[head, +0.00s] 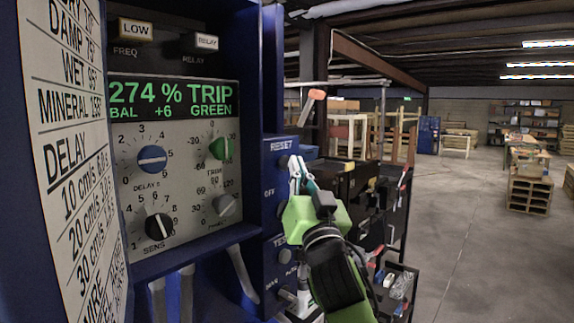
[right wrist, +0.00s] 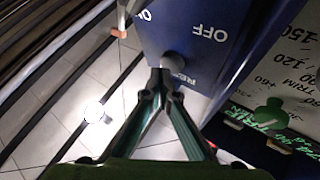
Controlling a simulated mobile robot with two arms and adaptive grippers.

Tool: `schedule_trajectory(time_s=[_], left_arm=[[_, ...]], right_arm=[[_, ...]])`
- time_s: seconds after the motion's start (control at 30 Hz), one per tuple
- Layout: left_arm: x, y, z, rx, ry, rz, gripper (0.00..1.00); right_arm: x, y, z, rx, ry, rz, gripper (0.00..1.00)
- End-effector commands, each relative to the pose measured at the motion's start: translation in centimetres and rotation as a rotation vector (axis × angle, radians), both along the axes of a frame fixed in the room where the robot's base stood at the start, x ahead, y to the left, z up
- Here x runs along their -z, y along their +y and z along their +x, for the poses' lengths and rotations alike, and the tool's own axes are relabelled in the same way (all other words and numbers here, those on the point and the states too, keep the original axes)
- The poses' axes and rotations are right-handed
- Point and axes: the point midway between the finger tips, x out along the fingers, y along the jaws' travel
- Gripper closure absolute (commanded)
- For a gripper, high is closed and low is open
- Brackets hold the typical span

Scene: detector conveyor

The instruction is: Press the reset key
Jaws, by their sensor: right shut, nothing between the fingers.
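The blue side panel of the detector cabinet carries the RESET label (head: 281,146) with a round grey key (head: 284,160) just below it. My right gripper (head: 296,163) is shut and empty, its fingertips beside the key at its right. In the right wrist view the closed fingertips (right wrist: 160,73) lie close to the grey key (right wrist: 173,60), overlapping its edge in the picture. I cannot tell whether they touch it. The green display (head: 172,100) reads 274 %, TRIP, BAL +6, GREEN. My left gripper is not in view.
Below RESET the panel has an OFF marking (head: 269,193) and a TEST label (head: 280,241). Several knobs, such as the blue delay knob (head: 152,158), sit on the grey face at left. A dark cart (head: 350,185) stands behind my right arm. Open floor lies right.

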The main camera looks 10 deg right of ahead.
Motion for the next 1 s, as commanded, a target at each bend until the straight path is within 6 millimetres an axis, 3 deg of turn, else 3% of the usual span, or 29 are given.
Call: schedule_trajectory(time_s=[1.0], left_arm=[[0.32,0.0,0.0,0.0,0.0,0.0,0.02]], right_arm=[[-0.02,0.78,0.79,0.0,0.0,0.001,1.0]])
